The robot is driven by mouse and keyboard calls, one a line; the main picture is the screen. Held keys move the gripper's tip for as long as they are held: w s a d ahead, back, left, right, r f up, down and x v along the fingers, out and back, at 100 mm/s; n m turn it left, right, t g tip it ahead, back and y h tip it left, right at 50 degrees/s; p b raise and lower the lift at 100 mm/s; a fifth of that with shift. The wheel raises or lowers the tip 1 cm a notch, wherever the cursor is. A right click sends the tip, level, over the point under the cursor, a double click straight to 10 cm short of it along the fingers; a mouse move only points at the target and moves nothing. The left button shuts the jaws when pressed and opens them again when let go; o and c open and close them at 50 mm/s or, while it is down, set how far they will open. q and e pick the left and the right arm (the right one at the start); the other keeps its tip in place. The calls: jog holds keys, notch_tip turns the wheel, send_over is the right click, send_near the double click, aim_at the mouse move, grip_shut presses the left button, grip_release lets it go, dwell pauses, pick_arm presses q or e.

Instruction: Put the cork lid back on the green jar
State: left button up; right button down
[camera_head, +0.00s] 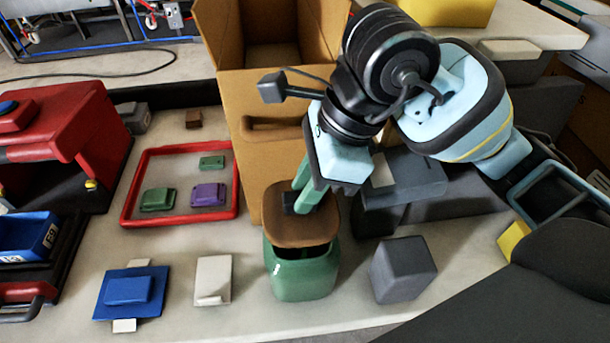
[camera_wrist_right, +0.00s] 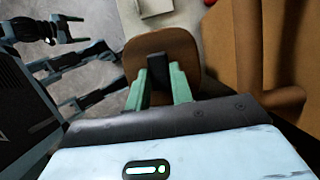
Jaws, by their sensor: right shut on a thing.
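The green jar (camera_head: 302,278) stands upright on the table near its front edge. The brown cork lid (camera_head: 315,230) is over the jar's mouth and hides most of it; I cannot tell whether it touches the rim or hangs just above it. My right gripper (camera_head: 303,203) is above the lid, with its green fingers shut on the lid's dark knob. In the right wrist view, the lid (camera_wrist_right: 183,48) lies beyond the fingers (camera_wrist_right: 158,82), with the knob between them.
A cardboard box (camera_head: 252,100) stands behind the jar. A grey block (camera_head: 403,270) is close on the right, a white block (camera_head: 213,279) and a blue one (camera_head: 128,290) on the left. A red-framed tray (camera_head: 129,203) holds small blocks.

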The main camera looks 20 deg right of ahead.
notch_tip(320, 180, down, 3)
jog(key=shift+r+b, duration=0.2)
jog(key=shift+b, duration=0.5)
jog(key=shift+f, duration=0.3)
jog(key=shift+b, duration=0.3)
jog(key=shift+f, duration=0.2)
dwell(1.2)
jog(key=c, duration=0.7)
grip_release()
jog(key=shift+o, duration=0.2)
